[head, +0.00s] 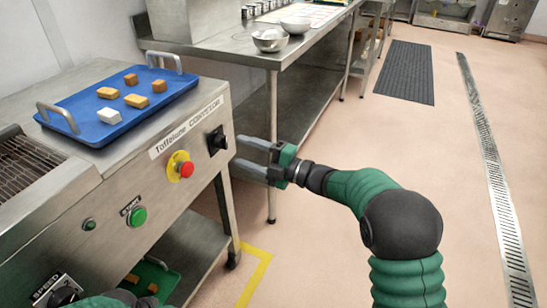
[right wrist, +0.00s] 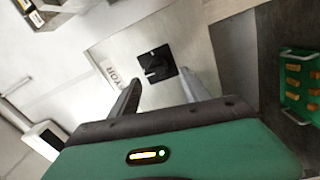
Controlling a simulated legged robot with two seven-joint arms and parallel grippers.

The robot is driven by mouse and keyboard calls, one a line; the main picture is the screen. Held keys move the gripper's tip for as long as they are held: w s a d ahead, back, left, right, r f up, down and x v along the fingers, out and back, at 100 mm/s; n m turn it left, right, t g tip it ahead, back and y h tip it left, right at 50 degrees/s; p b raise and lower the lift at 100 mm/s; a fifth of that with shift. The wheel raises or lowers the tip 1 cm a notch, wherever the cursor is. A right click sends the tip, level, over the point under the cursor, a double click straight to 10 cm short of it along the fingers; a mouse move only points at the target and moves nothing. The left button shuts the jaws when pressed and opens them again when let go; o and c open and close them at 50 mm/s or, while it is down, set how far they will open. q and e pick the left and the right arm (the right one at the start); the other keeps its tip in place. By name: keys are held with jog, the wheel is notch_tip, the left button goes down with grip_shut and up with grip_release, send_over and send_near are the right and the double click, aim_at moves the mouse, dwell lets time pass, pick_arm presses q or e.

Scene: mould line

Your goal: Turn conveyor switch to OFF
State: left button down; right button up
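The conveyor switch (head: 217,140) is a black rotary knob on a black square plate, at the right end of the machine's steel front panel beside the label reading CONVEYOR (head: 205,110). My right gripper (head: 238,153) is open and empty, just right of the switch, with its fingers pointing toward the panel. In the right wrist view the switch (right wrist: 157,65) lies ahead, between the lines of the two spread fingers (right wrist: 163,77). They look apart from it. The knob's OFF or ON marks are too small to read.
On the panel are a red stop button (head: 186,169) on yellow, a green START button (head: 137,216) and a SPEED knob (head: 62,297). A blue tray (head: 90,128) with several sweets lies on top. A steel table (head: 285,50) stands behind. The floor at right is clear.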

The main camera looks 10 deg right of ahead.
jog(key=p+v, duration=0.2)
jog(key=v, duration=0.9)
jog(key=shift+d+p, duration=0.2)
jog(key=shift+p, duration=0.15)
